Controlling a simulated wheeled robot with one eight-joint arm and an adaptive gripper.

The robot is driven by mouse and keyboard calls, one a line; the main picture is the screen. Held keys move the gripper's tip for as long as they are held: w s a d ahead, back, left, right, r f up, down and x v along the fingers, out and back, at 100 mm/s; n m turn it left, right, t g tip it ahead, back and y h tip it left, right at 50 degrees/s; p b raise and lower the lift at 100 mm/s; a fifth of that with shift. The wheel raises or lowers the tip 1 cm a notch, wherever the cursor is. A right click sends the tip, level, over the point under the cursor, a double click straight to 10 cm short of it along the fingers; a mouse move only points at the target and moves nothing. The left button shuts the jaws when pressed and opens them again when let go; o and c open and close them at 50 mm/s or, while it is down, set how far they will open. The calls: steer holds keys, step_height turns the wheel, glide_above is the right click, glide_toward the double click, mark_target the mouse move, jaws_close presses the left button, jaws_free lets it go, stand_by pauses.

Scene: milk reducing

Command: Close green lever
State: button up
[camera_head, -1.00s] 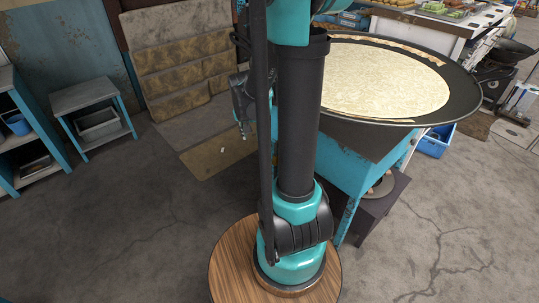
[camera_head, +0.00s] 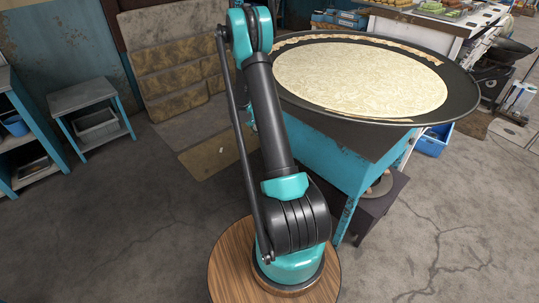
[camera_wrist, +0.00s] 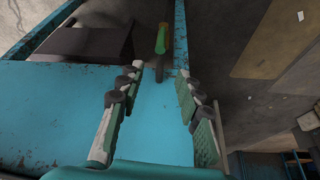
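The green lever (camera_wrist: 161,40) shows at the top middle of the wrist view. It has a green grip with an orange end and a dark stem below, and stands beside the blue metal cart surface (camera_wrist: 60,115). My gripper (camera_wrist: 160,73) is open, with one padded finger on each side of the view. The lever's stem lies between the fingertips in the picture, and neither finger visibly touches it. The distance in depth is hard to tell. In the head view, the gripper and lever are hidden behind my arm and the cart.
A large round black pan (camera_head: 463,95) holding a wide flatbread (camera_head: 360,78) sits on the blue cart (camera_head: 335,165) to the right of my arm. A dark box (camera_wrist: 85,43) is left of the lever in the wrist view.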

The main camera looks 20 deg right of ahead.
steer(key=x, duration=1.7)
steer(key=shift+w+d+f, duration=0.1)
steer(key=shift+w+f, duration=0.05)
steer(key=shift+f, duration=0.2)
jaws_close()
